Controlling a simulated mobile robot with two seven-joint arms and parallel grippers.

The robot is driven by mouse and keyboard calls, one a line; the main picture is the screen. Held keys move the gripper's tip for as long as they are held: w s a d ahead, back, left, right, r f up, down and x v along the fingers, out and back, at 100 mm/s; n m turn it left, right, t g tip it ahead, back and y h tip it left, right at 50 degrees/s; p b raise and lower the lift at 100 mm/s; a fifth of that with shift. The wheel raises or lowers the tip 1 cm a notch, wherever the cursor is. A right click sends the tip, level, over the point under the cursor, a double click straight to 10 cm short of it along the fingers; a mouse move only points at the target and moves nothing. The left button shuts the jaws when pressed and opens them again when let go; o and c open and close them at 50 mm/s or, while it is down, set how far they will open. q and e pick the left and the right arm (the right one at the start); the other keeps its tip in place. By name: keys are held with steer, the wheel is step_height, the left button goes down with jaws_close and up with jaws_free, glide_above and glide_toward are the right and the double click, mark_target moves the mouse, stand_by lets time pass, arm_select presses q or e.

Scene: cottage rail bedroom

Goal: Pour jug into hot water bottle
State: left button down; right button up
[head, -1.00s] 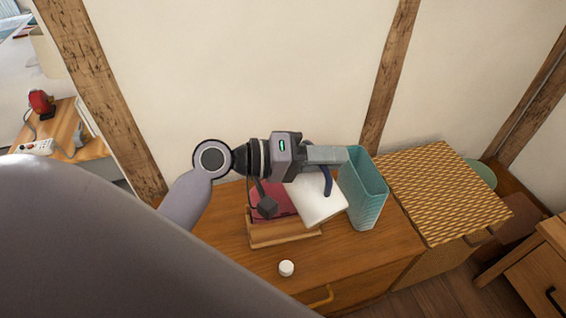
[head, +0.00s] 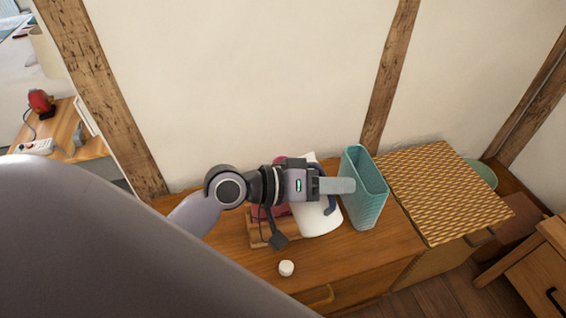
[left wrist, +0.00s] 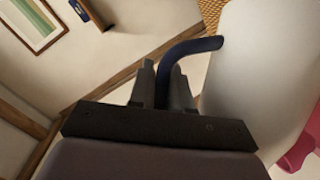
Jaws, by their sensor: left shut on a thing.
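The white jug (head: 318,222) has a dark blue handle (head: 331,205). My left gripper (head: 340,185) is shut on that handle, which passes between its fingers in the left wrist view (left wrist: 163,80). The jug's white body (left wrist: 255,75) fills the right of that view. In the head view my gripper covers the jug's middle. My right gripper is not in view.
A small white cap (head: 286,268) lies on the wooden dresser top (head: 350,255). A teal basket (head: 368,205) stands close to the right of my fingertips. A woven-topped chest (head: 440,190) is farther right. The wall rises behind.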

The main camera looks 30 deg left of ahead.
mark_target(330, 204)
arm_select(q)
steer(key=shift+s+d+f+m+y, duration=0.1)
steer(key=shift+d+f+m+y, duration=0.2)
steer(key=shift+f, duration=0.25)
steer(key=shift+s+d+f+m+y, duration=0.1)
steer(key=shift+s+d+f+m, duration=0.1)
steer(key=shift+f+m, duration=0.25)
steer(key=shift+s+d+f+m+y, duration=0.1)
steer(key=shift+d+f+m+y, duration=0.15)
steer(key=shift+f, duration=0.35)
steer(key=s+d+f+m+t+y+p, duration=0.1)
steer(key=s+d+f+m+y, duration=0.1)
steer(key=f, duration=0.7)
steer(key=d+m+y, duration=0.1)
steer(key=d+m, duration=0.1)
steer(key=m, duration=0.1)
steer(key=shift+s+d+f+t+p, duration=0.15)
steer(key=shift+d+f+t+p, duration=0.05)
steer(key=shift+f+t+p, duration=0.15)
steer(key=shift+r, duration=0.1)
